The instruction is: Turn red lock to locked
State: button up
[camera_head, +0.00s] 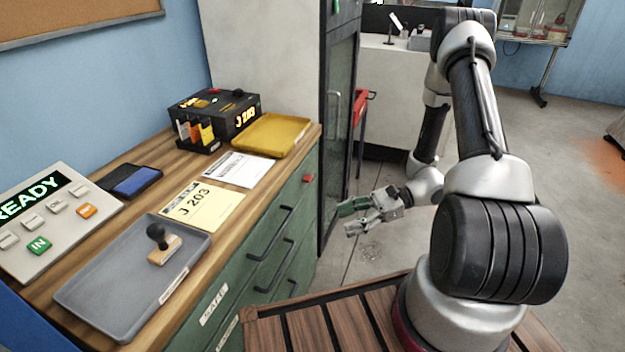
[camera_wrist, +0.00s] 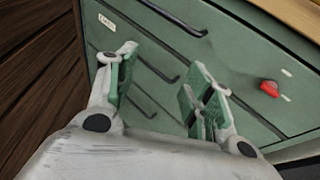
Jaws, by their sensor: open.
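The red lock (camera_head: 308,178) is a small red knob on the upper right of the green drawer cabinet's front. It also shows at the right in the wrist view (camera_wrist: 269,88), between two small pale marks on the green panel. My gripper (camera_head: 358,217) is out in front of the cabinet, to the right of and below the lock. In the wrist view my gripper (camera_wrist: 160,92) has its two green-padded fingers wide apart with nothing between them. The lock lies to the right of the right finger, apart from it.
The green cabinet (camera_head: 227,298) has several dark bar handles; one handle (camera_wrist: 176,18) is near the lock's height. On the wooden top stand a grey tray (camera_head: 110,290), a yellow tray (camera_head: 270,135) and a dark device (camera_head: 235,108). A dark-framed glass door (camera_head: 340,110) stands just behind.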

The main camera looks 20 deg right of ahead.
jog(key=w+f+m+t, duration=0.4)
jog(key=w+t, duration=0.1)
jog(key=w, duration=0.2)
jog(key=m+t, duration=0.3)
jog(key=t, duration=0.1)
send_near(311, 178)
jog(key=a, duration=0.2)
jog(key=shift+t, duration=0.4)
jog(key=x, duration=0.7)
jog(key=shift+w+a+f, duration=0.1)
jog(key=shift+w+f, duration=0.05)
jog(key=shift+w, duration=0.35)
jog(key=shift+c, duration=0.4)
grip_shut()
